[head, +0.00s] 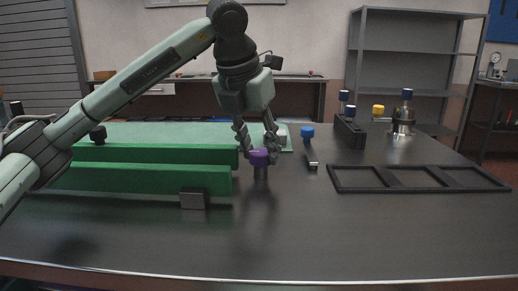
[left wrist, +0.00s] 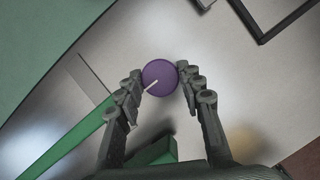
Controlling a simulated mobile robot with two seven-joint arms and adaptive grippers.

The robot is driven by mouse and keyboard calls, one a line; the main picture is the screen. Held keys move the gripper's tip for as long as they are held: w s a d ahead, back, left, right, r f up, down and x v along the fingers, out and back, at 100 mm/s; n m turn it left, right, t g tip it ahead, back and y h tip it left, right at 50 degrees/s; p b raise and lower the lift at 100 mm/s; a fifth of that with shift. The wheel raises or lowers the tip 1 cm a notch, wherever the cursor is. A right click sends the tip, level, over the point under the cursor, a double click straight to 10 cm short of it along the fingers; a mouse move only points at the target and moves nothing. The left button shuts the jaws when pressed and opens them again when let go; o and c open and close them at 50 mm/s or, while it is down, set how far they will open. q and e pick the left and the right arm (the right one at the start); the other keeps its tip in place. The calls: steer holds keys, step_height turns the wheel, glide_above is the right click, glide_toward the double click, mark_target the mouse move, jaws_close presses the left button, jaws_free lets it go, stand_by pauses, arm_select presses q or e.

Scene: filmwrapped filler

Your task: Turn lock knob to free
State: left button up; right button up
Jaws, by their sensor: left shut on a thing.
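A purple lock knob (head: 259,157) stands on a short dark post on the table, just right of the ends of the green bars. My left gripper (head: 257,150) points down over it with a finger on each side. In the left wrist view the purple knob (left wrist: 159,76) sits between the two fingertips of my left gripper (left wrist: 160,80), which are shut on it. A pale line marks its top, running from the middle toward the lower left. My right gripper is in neither view.
Two long green bars (head: 150,180) lie left of the knob, with a dark block (head: 194,198) in front. A blue-topped knob (head: 307,132) stands close on the right. A black three-part frame (head: 415,188) lies at right. The table's front is clear.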

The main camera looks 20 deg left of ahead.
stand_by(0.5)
arm_select(q)
steer(key=o, duration=1.2)
steer(key=shift+c, duration=0.2)
steer(key=v, duration=0.8)
